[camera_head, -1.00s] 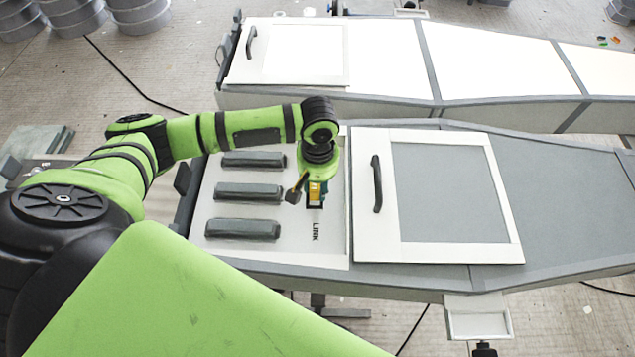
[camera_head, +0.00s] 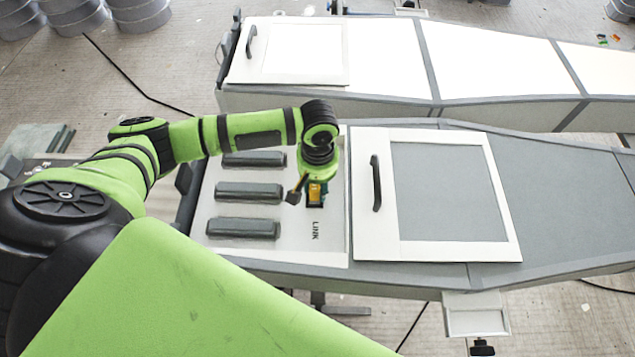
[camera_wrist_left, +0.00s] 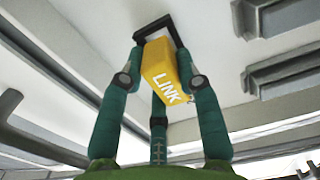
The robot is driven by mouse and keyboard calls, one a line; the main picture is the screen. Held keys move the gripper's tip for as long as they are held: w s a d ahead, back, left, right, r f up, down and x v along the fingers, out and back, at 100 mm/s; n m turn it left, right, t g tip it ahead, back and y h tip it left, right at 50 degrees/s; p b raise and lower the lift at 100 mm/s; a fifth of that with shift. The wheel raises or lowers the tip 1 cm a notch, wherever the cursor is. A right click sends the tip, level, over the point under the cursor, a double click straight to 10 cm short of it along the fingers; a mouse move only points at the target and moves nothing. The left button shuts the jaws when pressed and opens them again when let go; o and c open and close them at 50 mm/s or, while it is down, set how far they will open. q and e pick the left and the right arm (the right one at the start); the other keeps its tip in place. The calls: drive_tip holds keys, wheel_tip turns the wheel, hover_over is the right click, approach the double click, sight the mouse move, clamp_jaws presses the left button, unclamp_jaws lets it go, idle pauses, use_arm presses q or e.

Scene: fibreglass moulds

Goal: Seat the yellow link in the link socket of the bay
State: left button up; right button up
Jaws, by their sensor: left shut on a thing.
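The yellow link (camera_wrist_left: 162,68), a block lettered LINK, is in the fingers of my left gripper (camera_wrist_left: 160,85). In the left wrist view its far end is at the dark-rimmed link socket (camera_wrist_left: 160,27) in the pale panel; I cannot tell how deep it sits. In the head view the link (camera_head: 315,193) shows small and upright beneath my left gripper (camera_head: 314,190), just above the printed word LINK on the bay panel (camera_head: 300,245). The socket there is mostly hidden by the link and gripper. My right gripper is not in view.
Several grey bars (camera_head: 248,191) lie on the panel left of my gripper. A white-framed hatch (camera_head: 450,195) with a dark handle (camera_head: 376,184) is to the right. A second white mould (camera_head: 490,60) stands behind. Grey drums (camera_head: 138,12) stand at the back left.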

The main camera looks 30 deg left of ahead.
use_arm(q)
drive_tip(key=shift+f, duration=0.6)
drive_tip(key=o, duration=1.2)
drive_tip(key=shift+r, duration=0.1)
wheel_tip(320, 180, up, 12)
drive_tip(key=shift+f, duration=0.1)
